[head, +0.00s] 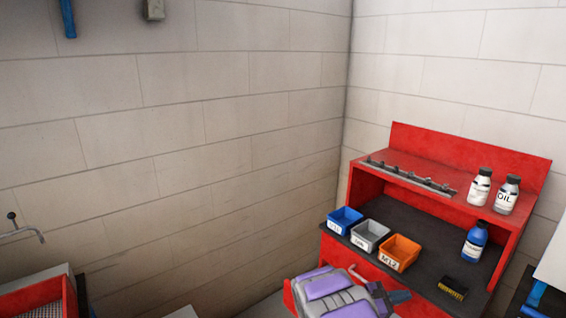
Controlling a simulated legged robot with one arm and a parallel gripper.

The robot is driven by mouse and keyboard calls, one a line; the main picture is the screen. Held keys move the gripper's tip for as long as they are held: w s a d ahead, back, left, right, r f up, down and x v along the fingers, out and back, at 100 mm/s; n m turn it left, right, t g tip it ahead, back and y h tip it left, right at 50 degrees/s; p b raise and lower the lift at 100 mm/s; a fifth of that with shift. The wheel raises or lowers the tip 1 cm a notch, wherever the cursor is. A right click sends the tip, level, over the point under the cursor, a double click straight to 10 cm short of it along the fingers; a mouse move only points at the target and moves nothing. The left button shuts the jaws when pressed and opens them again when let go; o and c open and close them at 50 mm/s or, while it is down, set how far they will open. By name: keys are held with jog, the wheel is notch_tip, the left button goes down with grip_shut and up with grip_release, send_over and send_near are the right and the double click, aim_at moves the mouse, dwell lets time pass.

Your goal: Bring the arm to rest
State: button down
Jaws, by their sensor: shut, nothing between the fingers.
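A purple and grey padded-looking thing (335,292) with dark end pieces is cut off by the bottom edge, in front of the red workbench.
The red workbench (475,150) stands in the right corner. Its dark top holds blue (345,220), grey (369,235) and orange (399,252) bins and a blue bottle (475,241). White bottles (480,187) stand on its shelf. A red tray (35,296) is lower left.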

jog(key=s+d+r+m+g, duration=0.2)
jog(key=s+d+r+m, duration=0.1)
jog(key=s+r, duration=0.2)
jog(key=s+a+r+m+g+y, duration=0.25)
jog(key=s+r+m+y, duration=0.2)
jog(key=s, duration=0.75)
jog(key=s+a+r+m+g+y, duration=0.25)
jog(key=s+m+y, duration=0.2)
jog(key=s, duration=0.65)
jog(key=s+a+r+m+t+y, duration=0.1)
jog(key=s+a+m+y, duration=0.4)
jog(key=s+a, duration=1.1)
jog(key=shift+a+r+t+y, duration=0.25)
jog(key=shift+a+t+y, duration=0.35)
jog(key=shift+a+y, duration=0.95)
jog(key=shift+s+d, duration=0.1)
jog(key=shift+d, duration=0.5)
jog(key=shift+a, duration=0.25)
